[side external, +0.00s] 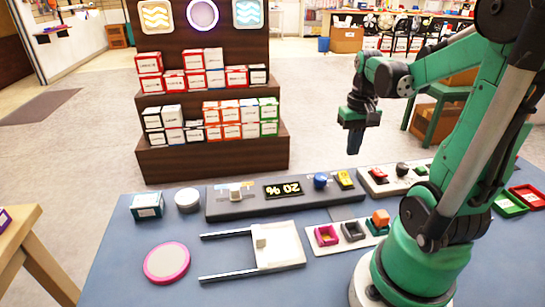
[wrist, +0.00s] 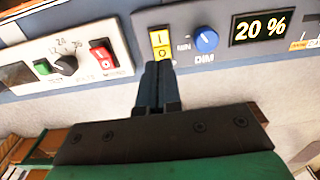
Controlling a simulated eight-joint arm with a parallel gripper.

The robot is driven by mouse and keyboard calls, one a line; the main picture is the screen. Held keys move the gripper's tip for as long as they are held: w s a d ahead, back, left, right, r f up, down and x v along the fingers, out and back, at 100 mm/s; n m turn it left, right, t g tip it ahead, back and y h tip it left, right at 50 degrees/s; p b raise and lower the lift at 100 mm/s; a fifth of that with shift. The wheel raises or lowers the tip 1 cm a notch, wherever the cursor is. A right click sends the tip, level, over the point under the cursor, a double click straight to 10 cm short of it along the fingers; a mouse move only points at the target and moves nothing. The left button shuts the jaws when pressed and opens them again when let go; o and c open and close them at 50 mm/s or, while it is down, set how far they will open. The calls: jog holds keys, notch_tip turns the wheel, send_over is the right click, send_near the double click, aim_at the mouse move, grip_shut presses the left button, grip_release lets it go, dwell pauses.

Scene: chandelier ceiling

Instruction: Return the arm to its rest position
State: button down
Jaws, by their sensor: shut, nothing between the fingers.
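My gripper (side external: 354,151) hangs pointing down in the side view, above and beyond the far edge of the blue table (side external: 110,270). It is empty, touching nothing that I can see. In the wrist view my gripper's fingers (wrist: 157,72) are together. Their tips overlap the lower side of the yellow rocker switch (wrist: 161,42) in the picture. My green arm rises from its round base at the table's right and bends over at the top.
A dark panel (side external: 220,208) carries a blue dial (side external: 320,180) and a display (side external: 284,189) reading 20 %. A white panel (wrist: 80,45) has a red switch (wrist: 102,55). A white sliding tray (side external: 285,245) and a pink-rimmed disc (side external: 166,262) lie nearer. Boxed shelves (side external: 210,160) stand behind.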

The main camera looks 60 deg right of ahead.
jog(key=w+a+r+n+t, duration=0.1)
jog(key=w+a+n+t, duration=0.2)
jog(key=a, duration=0.7)
jog(key=w+a+r+n+t, duration=0.2)
jog(key=w+a+n+t, duration=0.2)
jog(key=a, duration=0.6)
jog(key=shift+w+n, duration=1)
jog(key=shift+w, duration=0.05)
